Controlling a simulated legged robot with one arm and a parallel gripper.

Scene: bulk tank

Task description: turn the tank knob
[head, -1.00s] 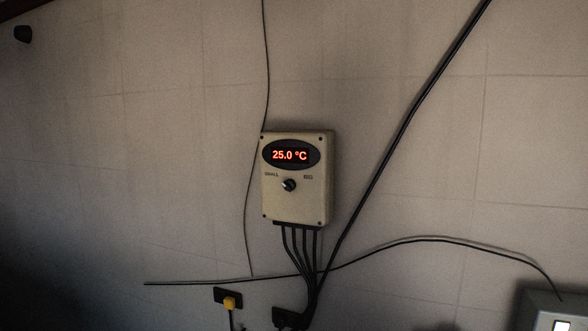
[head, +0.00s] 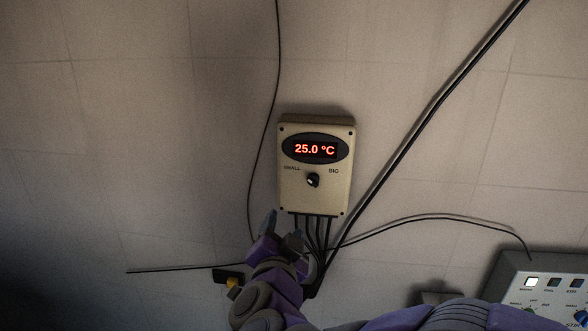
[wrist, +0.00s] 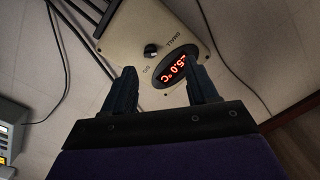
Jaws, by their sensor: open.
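The tank knob (head: 313,180) is a small black dial on a beige control box (head: 342,196) on the wall. It sits between the labels SMALL and BIG, under a red display (head: 315,149) reading 25.0 °C. My gripper (head: 281,224) is open and empty, below and left of the knob in the head view. In the wrist view my gripper (wrist: 162,88) has its two dark fingers spread, with the display partly behind the one on the right. The knob (wrist: 151,51) shows beyond the fingertips, apart from them.
Several black cables (head: 318,238) hang from the box's underside, close to my gripper. A thick black cable (head: 430,108) runs diagonally up to the right. A grey panel with buttons (head: 540,283) stands at lower right. The wall left of the box is mostly bare.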

